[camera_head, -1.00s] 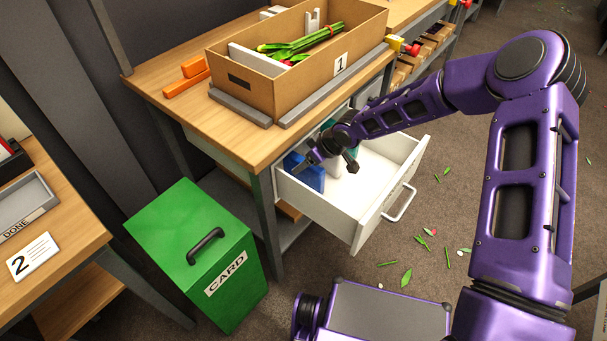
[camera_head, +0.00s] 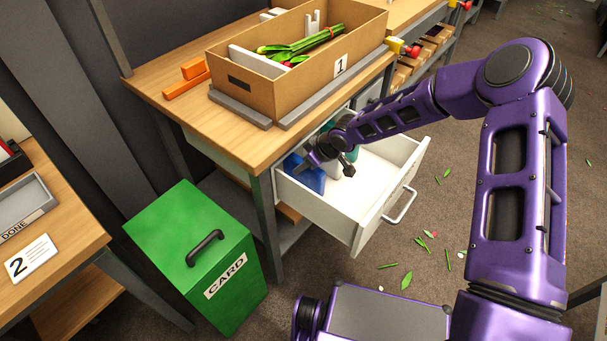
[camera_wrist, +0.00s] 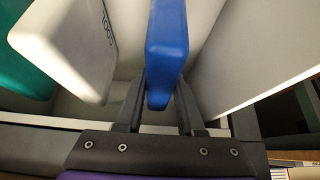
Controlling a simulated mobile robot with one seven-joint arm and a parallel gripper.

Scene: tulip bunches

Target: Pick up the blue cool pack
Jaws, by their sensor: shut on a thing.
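The blue cool pack (camera_head: 309,176) stands inside the open white drawer (camera_head: 330,217), at its left end. In the wrist view the blue pack (camera_wrist: 167,48) stands on edge between the two dark fingers. My gripper (camera_wrist: 158,100) is shut on its near end. In the head view my gripper (camera_head: 318,160) reaches down into the drawer, and its wrist hides part of the pack. I cannot tell whether the pack touches the drawer floor.
A white pack (camera_wrist: 70,45) and a teal one (camera_wrist: 22,65) stand beside the blue pack. The drawer's wall is close on the other side. A box marked 1 (camera_head: 262,92) sits on the bench above. A green CARD bin (camera_head: 190,240) stands at left.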

